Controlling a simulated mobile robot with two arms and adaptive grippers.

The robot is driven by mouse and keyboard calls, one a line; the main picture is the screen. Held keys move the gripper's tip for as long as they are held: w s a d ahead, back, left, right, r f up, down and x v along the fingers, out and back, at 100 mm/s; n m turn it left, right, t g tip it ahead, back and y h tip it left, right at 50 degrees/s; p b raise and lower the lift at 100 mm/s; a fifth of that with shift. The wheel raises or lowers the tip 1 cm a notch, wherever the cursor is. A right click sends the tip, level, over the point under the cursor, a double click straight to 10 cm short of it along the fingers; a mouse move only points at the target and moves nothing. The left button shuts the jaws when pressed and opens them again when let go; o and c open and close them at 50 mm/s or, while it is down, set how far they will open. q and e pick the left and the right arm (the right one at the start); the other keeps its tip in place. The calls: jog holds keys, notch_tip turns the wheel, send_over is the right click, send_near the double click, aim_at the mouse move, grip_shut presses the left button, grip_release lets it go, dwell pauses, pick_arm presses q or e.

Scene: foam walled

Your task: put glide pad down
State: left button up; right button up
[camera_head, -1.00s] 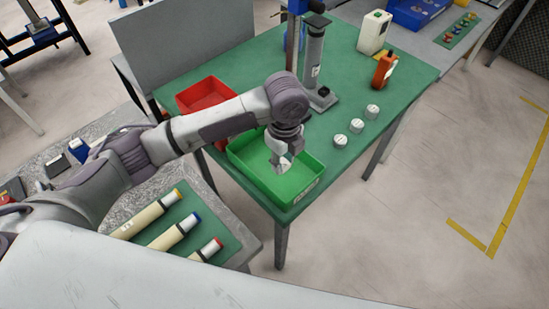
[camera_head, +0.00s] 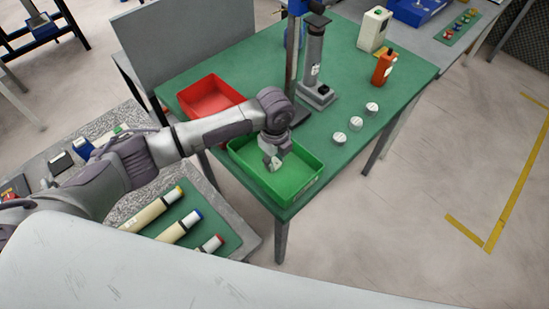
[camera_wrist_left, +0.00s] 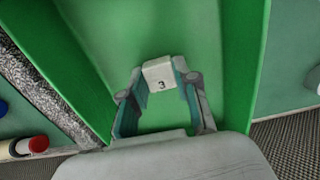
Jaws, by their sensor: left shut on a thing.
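The glide pad is a small white block (camera_wrist_left: 158,75) marked "3", held between the fingertips of my left gripper in the left wrist view. In the head view my left gripper (camera_head: 273,163) points down inside the green tray (camera_head: 308,186), and the pad is too small to make out clearly. In the wrist view the green tray floor lies behind the pad. I cannot tell whether the pad touches the floor. My right gripper is not in view.
A red tray (camera_head: 210,97) stands behind my forearm. Three white round pieces (camera_head: 339,138) lie right of the green tray. A grey column stand (camera_head: 316,65) and an orange bottle (camera_head: 384,68) stand farther back. Tubes with coloured caps (camera_head: 179,228) lie on the nearer bench.

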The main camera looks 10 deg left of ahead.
aim_at(275, 162)
pick_arm(q)
jog(key=o, duration=0.9)
jog(key=shift+f, duration=0.1)
notch_tip(275, 162, up, 12)
jog(key=shift+r+b, duration=0.2)
jog(key=shift+b, duration=0.55)
jog(key=shift+f, duration=0.1)
